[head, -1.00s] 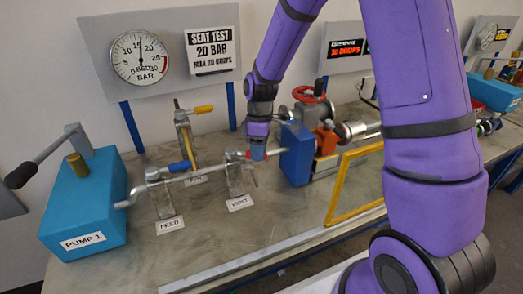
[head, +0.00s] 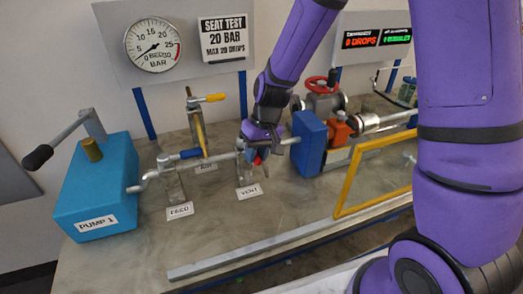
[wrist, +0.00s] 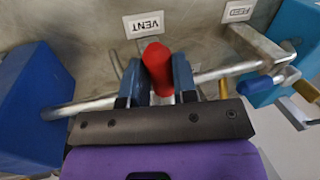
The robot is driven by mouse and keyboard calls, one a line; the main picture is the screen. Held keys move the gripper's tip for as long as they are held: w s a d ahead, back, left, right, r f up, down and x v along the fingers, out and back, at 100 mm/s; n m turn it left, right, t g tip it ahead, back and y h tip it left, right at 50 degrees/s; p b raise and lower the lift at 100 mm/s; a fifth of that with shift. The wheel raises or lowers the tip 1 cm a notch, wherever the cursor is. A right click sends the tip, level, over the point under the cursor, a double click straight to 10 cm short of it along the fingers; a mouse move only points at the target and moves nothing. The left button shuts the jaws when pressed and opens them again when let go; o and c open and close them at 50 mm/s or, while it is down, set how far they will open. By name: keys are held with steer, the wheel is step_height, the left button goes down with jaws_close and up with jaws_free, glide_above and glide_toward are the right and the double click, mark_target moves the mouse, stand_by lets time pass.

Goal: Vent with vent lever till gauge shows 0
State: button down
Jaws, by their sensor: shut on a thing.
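The vent lever has a red grip (wrist: 157,68), held between the two blue fingers of my gripper (wrist: 159,85) in the wrist view. In the head view my gripper (head: 256,152) is over the vent valve, behind the VENT label (head: 249,192); the fingers partly hide the lever. The pressure gauge (head: 153,44) is on the grey back panel. Its needle points to the lower left, at or near 0; the exact reading is too small to tell.
A blue pump (head: 95,185) stands at the left. The feed valve's blue lever (head: 191,154) and a yellow lever (head: 214,98) stand left of my gripper. A blue block (head: 309,143) and a yellow frame (head: 345,190) are to its right.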

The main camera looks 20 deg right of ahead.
steer(key=shift+a+m, duration=0.6)
steer(key=shift+m, duration=0.3)
steer(key=c, duration=0.9)
jaws_free()
steer(key=v, duration=1)
steer(key=shift+s+r, duration=0.2)
steer(key=shift+r, duration=0.25)
steer(key=shift+d+r, duration=0.1)
